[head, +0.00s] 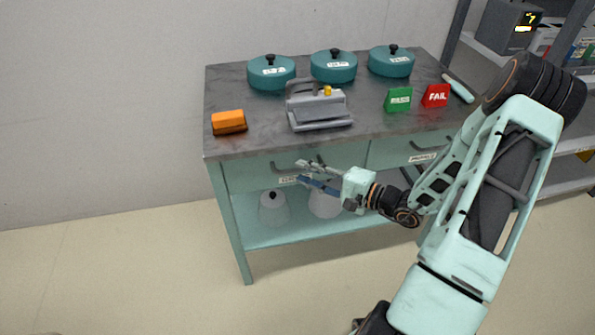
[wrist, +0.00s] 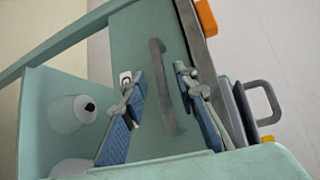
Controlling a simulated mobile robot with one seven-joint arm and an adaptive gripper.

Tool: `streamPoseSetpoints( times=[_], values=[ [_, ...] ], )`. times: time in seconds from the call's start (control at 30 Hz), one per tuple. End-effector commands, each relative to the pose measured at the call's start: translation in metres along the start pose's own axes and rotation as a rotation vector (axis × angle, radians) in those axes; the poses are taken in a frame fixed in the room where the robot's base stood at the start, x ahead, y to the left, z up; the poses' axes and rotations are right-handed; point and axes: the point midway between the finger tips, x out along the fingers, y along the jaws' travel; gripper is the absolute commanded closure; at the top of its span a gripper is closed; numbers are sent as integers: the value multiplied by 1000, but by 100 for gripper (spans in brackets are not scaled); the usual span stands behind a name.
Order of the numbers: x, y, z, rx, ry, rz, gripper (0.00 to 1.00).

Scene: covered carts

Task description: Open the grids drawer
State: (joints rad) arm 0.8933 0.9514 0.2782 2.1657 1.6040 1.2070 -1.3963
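The cart has two drawers side by side under its top. The left drawer front (head: 240,174) is closed, with a dark bar handle (head: 279,166) and a small label (head: 288,179) partly hidden by my gripper. The right drawer (head: 395,150) also looks closed; its label is too small to read surely. My gripper (head: 299,170) is open and empty in front of the left drawer. In the wrist view the handle (wrist: 164,85) lies between the spread fingers of my gripper (wrist: 153,74), with gaps on both sides. I cannot tell how far the fingertips are from the drawer front.
The cart top (head: 240,90) holds three teal lidded pots, a grey device (head: 318,110), an orange block (head: 229,122), and green and red signs. White containers (head: 273,208) stand on the lower shelf. A shelf rack (head: 570,150) is at right. Floor at front left is clear.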

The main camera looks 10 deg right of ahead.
Motion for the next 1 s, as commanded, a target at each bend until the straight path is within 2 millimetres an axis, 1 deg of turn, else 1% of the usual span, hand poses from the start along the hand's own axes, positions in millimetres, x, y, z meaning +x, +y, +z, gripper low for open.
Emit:
streamPoseSetpoints(
  times=[0.03, 0.1, 0.2, 0.33, 0.57, 0.8, 1.0],
  values=[
    [8, 1, 1, 0, -2, 0, 73],
    [17, 1, 0, 0, -2, 1, 73],
    [25, 0, 0, 0, -1, 0, 73],
    [30, 0, 0, 0, 0, 1, 73],
    [30, 0, 0, 0, 0, 1, 73],
    [30, 0, 0, 0, 0, 1, 100],
    [30, 0, 0, 0, 0, 2, 100]
  ],
)
